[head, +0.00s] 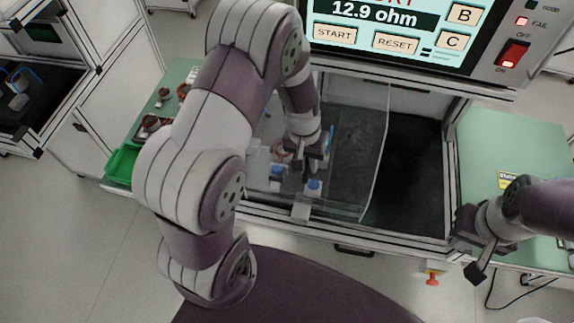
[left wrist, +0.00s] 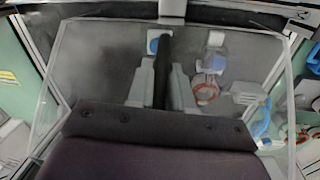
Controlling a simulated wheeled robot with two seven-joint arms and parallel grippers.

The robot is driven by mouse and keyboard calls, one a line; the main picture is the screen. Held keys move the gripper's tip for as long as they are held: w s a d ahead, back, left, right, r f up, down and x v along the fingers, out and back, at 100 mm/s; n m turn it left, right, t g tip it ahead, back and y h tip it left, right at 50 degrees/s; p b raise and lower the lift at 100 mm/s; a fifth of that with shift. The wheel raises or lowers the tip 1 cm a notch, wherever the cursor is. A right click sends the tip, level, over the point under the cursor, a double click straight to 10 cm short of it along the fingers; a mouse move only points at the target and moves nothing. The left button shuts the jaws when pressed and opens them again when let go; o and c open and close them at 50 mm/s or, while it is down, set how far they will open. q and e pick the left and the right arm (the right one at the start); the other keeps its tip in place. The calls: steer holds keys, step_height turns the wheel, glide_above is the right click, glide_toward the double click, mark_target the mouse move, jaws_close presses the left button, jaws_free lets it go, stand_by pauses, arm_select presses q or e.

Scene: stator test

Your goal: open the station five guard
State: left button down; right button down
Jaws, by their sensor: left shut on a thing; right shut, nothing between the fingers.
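The guard (head: 352,190) is a clear panel over the left part of the dark test bay in the head view. Its clear edges also show in the left wrist view (left wrist: 47,100), spanning most of the picture. My left gripper (head: 308,163) is at the panel, shut on part of the guard; the gripped part is mostly hidden by the fingers. The left fingers show in the left wrist view (left wrist: 162,75), with blue-topped parts (left wrist: 215,38) beyond. My right gripper (head: 477,270) is shut and empty, low at the right, away from the guard.
A screen (head: 390,30) reading 12.9 ohm stands behind the bay, with a red switch (head: 513,54) beside it. Green side tables lie left and right (head: 490,145); a green bin (head: 122,164) is at left. A red knob (head: 432,280) is below the bay. The bay's right part is bare.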

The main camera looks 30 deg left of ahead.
arm_select(q)
steer(key=d, duration=0.2)
steer(key=w+d, duration=0.1)
steer(key=d, duration=0.3)
steer(key=shift+w+d+r+p, duration=0.15)
steer(key=shift+w+d+p, duration=0.15)
steer(key=shift+w+d, duration=0.1)
steer(key=d, duration=0.2)
steer(key=w+d, duration=0.1)
steer(key=d, duration=0.4)
steer(key=shift+w+d, duration=0.1)
steer(key=shift+w, duration=0.25)
steer(key=w+d, duration=0.2)
steer(key=d, duration=0.8)
steer(key=shift+w+d, duration=0.3)
arm_select(e)
steer(key=shift+s+d+r, duration=0.15)
steer(key=shift+r, duration=0.2)
arm_select(q)
steer(key=c, duration=1.4)
jaws_free()
steer(key=shift+a, duration=0.1)
